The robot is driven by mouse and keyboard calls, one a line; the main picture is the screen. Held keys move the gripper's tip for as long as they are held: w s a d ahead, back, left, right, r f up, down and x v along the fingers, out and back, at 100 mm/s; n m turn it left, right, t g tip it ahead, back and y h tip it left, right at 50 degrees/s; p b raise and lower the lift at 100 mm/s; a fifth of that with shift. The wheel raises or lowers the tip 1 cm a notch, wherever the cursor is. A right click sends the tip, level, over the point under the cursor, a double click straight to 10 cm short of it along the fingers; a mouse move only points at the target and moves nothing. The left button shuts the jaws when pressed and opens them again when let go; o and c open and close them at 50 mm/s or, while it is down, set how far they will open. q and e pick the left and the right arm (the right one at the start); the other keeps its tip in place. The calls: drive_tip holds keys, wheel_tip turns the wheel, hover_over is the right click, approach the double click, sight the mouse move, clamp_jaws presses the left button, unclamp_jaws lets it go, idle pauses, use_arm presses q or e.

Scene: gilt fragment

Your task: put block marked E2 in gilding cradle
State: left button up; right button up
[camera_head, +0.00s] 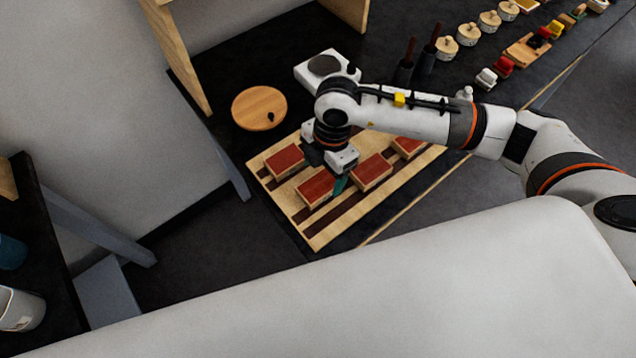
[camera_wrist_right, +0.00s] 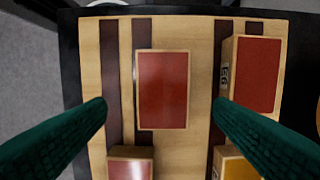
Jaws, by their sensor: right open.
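My right gripper (camera_head: 330,178) is open, low over the striped wooden board (camera_head: 316,236). In the right wrist view its green fingers (camera_wrist_right: 161,105) stand apart on either side of a red-topped block (camera_wrist_right: 162,88), not visibly touching it. That block shows no readable mark. Another red-topped block (camera_wrist_right: 257,75) at right has a side label starting with E; its second character is unclear. A red-topped block (camera_wrist_right: 130,168) and an orange-topped one (camera_wrist_right: 240,165) are cut off below. I cannot tell which block is E2, or pick out the gilding cradle surely. My left gripper is not in view.
A round wooden disc (camera_head: 259,107) and a white device with a dark round top (camera_head: 323,66) lie beyond the board. Dark-handled tools (camera_head: 405,68) stand behind my right arm. Several round wooden pieces (camera_head: 467,34) and small coloured items (camera_head: 503,66) line the table's far right.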

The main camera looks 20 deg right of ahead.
sight(319, 185)
drive_tip(key=f+p, duration=0.1)
drive_tip(key=f, duration=0.1)
drive_tip(key=a+f, duration=0.1)
drive_tip(key=f, duration=0.1)
drive_tip(key=shift+s+f+p, duration=0.1)
drive_tip(key=shift+f+p, duration=0.05)
drive_tip(key=shift+p, duration=0.25)
drive_tip(key=shift+f, duration=0.3)
drive_tip(key=shift+c, duration=0.6)
drive_tip(key=c, duration=1.1)
